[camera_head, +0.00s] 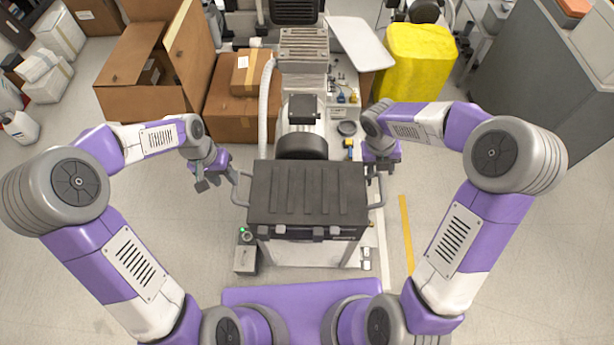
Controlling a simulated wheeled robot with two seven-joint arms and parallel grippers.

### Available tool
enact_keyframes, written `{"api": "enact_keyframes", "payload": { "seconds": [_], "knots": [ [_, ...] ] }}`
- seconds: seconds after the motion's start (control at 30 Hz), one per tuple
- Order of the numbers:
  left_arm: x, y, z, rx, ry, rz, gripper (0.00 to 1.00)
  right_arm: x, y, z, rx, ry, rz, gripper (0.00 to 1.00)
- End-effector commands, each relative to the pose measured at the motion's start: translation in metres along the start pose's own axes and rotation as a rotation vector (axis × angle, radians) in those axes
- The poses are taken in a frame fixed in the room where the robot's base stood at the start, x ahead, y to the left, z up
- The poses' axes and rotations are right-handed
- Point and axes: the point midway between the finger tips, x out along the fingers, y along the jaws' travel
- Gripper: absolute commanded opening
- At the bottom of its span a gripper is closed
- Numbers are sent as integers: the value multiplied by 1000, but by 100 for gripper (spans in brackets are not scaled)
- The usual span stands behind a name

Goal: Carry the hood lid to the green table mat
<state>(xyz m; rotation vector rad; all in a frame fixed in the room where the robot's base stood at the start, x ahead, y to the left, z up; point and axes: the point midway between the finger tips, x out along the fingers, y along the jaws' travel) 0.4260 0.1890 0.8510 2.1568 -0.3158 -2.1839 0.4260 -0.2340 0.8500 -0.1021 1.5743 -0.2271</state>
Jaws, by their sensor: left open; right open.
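The hood lid (308,192) is a dark grey ribbed cover with a light handle on each side. It sits level on top of a compressor unit in the middle of the head view. My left gripper (216,182) is open and empty, just left of the left handle (239,190). My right gripper (381,168) is open and empty, above and close to the right handle (377,191); whether it touches the handle cannot be told. I see no green table mat in this view.
Cardboard boxes (232,112) stand at the back left. A yellow-covered item (415,62) is at the back right, near a tall grey cabinet (545,75). A small box with a green light (246,258) is at the unit's left. Floor on both sides is mostly clear.

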Motion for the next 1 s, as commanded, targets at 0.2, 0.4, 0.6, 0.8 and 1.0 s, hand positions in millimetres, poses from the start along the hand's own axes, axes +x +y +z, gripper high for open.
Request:
{"api": "enact_keyframes", "payload": {
  "seconds": [0.2,0.4,0.6,0.8,1.0],
  "knots": [
    [0,0,0,0,0,0,43,0,0,0,2,1,1,44],
    [8,0,0,0,-2,0,43,8,0,-1,3,4,1,44],
    [37,0,1,0,-6,1,43,37,0,-1,3,5,1,44],
    [64,0,0,-2,-2,1,43,64,1,-1,3,4,1,44],
    [76,0,0,0,1,0,43,76,0,-1,3,2,1,44]
  ]
}}
